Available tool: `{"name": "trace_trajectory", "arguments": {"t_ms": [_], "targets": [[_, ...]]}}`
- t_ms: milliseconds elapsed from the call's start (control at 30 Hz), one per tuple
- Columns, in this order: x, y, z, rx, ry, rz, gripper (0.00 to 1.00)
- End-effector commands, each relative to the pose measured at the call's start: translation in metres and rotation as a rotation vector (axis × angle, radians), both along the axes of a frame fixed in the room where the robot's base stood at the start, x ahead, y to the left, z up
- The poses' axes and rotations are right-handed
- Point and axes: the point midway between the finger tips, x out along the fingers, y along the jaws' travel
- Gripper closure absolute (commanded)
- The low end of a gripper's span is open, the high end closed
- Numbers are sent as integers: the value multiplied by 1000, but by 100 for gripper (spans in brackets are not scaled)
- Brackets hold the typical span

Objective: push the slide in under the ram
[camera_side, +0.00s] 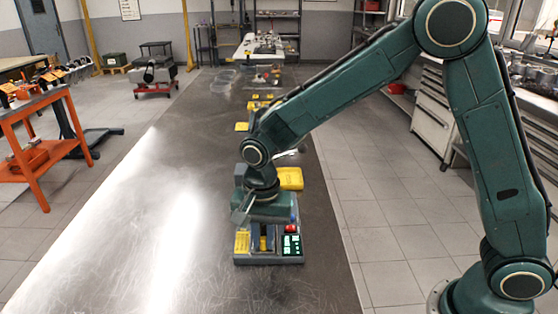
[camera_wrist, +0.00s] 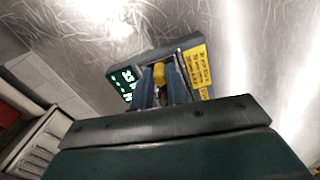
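My gripper (camera_side: 262,236) points down over a small grey press unit (camera_side: 268,261) near the front of the bench. In the wrist view, two blue-grey bars, apparently my fingers (camera_wrist: 160,88), stand apart with a yellow piece (camera_wrist: 159,74) between or just beyond them. Whether they touch it cannot be told. The unit has a lit green display (camera_side: 291,244), a red button (camera_side: 291,228) and a yellow label (camera_side: 242,242); the display (camera_wrist: 125,80) and label (camera_wrist: 197,66) also show in the wrist view. My gripper body hides much of the unit, and slide and ram cannot be clearly told apart.
A yellow tray (camera_side: 290,178) lies just behind my gripper. The bench is bare to the left of the unit. An orange cart (camera_side: 38,135) stands apart at left.

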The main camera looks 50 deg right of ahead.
Motion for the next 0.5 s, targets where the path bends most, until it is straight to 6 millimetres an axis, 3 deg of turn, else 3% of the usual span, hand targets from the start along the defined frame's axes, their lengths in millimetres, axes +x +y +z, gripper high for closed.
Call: {"name": "trace_trajectory", "arguments": {"t_ms": [267, 500], "targets": [[3, -3, 0, 0, 0, -2, 100], [26, -25, 0, 0, -2, -4, 100]]}}
